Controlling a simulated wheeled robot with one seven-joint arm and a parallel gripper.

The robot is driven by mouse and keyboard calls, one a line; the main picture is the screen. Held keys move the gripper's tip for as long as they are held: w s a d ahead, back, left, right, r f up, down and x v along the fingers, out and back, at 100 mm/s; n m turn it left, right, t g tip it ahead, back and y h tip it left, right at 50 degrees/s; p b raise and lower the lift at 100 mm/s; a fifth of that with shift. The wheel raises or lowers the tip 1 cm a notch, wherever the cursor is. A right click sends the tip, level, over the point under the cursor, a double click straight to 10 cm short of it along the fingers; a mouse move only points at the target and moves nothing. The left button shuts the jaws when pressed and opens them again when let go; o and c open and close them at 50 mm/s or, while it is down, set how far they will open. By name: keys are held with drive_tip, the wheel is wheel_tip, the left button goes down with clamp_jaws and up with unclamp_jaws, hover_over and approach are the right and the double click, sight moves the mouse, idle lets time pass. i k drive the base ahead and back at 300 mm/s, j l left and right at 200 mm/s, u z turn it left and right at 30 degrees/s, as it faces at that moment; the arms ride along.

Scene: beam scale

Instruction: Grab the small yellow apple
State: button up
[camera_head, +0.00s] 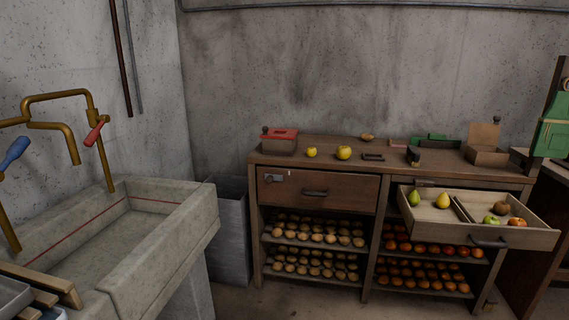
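Two yellow apples stand on the top of a brown wooden cabinet (330,146). The smaller yellow apple (311,152) is on the left, in front of and to the right of a box with a red lid. The larger yellow apple (344,153) is a little to its right, and the two are apart. My gripper is not in view.
The red-lidded box (280,142), a potato-like item (367,137) and a cardboard box (487,151) stand on the cabinet. An open drawer (540,238) with fruit juts out at right. A stone sink (200,222) with brass taps fills the left. Some floor shows between.

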sight(311, 152)
drive_tip(key=i, duration=1.25)
drive_tip(key=i+z, duration=0.25)
drive_tip(key=i, duration=0.2)
drive_tip(key=i+j+z, duration=0.1)
drive_tip(key=i+z, duration=0.15)
drive_tip(key=i, duration=0.2)
drive_tip(key=i+j+z, duration=0.25)
drive_tip(key=i, duration=0.2)
drive_tip(key=i+j+z, duration=0.25)
drive_tip(key=i, duration=0.2)
drive_tip(key=l, duration=0.1)
